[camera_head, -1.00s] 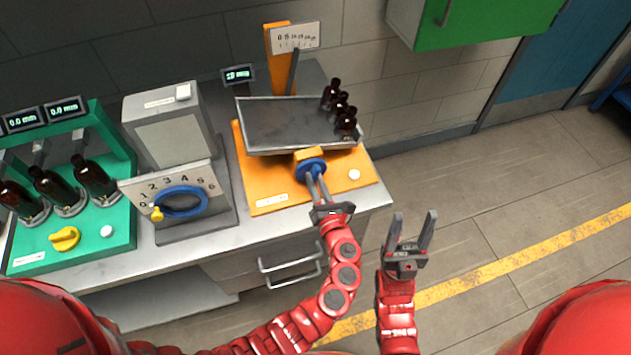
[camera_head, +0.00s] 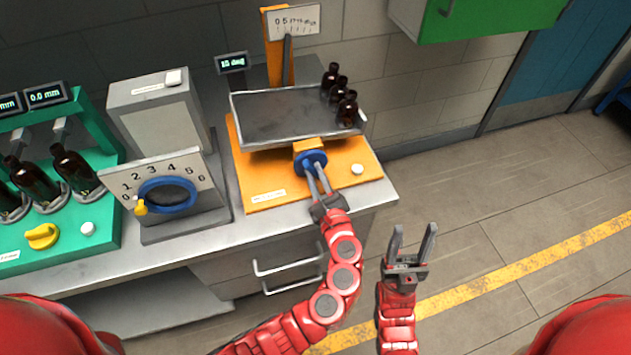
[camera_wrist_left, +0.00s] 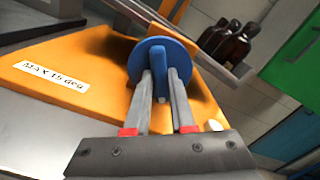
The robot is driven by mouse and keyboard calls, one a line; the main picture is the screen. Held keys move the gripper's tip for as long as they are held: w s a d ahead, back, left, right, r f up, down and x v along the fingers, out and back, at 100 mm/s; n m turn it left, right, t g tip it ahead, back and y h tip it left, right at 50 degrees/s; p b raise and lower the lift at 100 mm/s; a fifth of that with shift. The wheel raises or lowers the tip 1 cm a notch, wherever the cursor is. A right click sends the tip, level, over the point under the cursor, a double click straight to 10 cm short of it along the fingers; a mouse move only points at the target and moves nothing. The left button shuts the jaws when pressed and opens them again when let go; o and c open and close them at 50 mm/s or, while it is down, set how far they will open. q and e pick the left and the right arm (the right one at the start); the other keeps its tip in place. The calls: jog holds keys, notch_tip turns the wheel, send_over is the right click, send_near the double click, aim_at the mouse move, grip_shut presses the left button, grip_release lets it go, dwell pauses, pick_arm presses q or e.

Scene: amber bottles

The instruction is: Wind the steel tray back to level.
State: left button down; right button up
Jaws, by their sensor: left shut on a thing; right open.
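The steel tray (camera_head: 285,112) sits tilted on an orange stand (camera_head: 262,185) on the bench. Several amber bottles (camera_head: 347,110) stand close together at its right end; they also show in the left wrist view (camera_wrist_left: 232,45). A small display (camera_head: 232,63) appears to read 10 deg. A dark pointer (camera_head: 287,60) stands nearly upright below the scale plate (camera_head: 293,20). My left gripper (camera_head: 316,172) is shut on the blue knob (camera_head: 308,158) at the stand's front; the left wrist view shows its fingers on the knob's raised grip (camera_wrist_left: 187,68). My right gripper (camera_head: 412,245) is open and empty over the floor.
Left of the stand is a grey unit with a blue dial (camera_head: 168,197). Further left, a green rack (camera_head: 70,225) holds more amber bottles. A white button (camera_head: 357,169) is right of the knob. A green cabinet (camera_head: 490,18) hangs at upper right.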

pick_arm(q)
jog(key=n+b, duration=1)
jog(key=b, duration=0.2)
jog(key=shift+f+b, duration=0.2)
jog(key=shift+b, duration=0.2)
jog(key=shift+r+n+b, duration=0.2)
jog(key=shift+n+b, duration=0.65)
jog(key=shift+n, duration=0.05)
jog(key=c, duration=0.8)
grip_release()
jog(key=shift+o, duration=0.2)
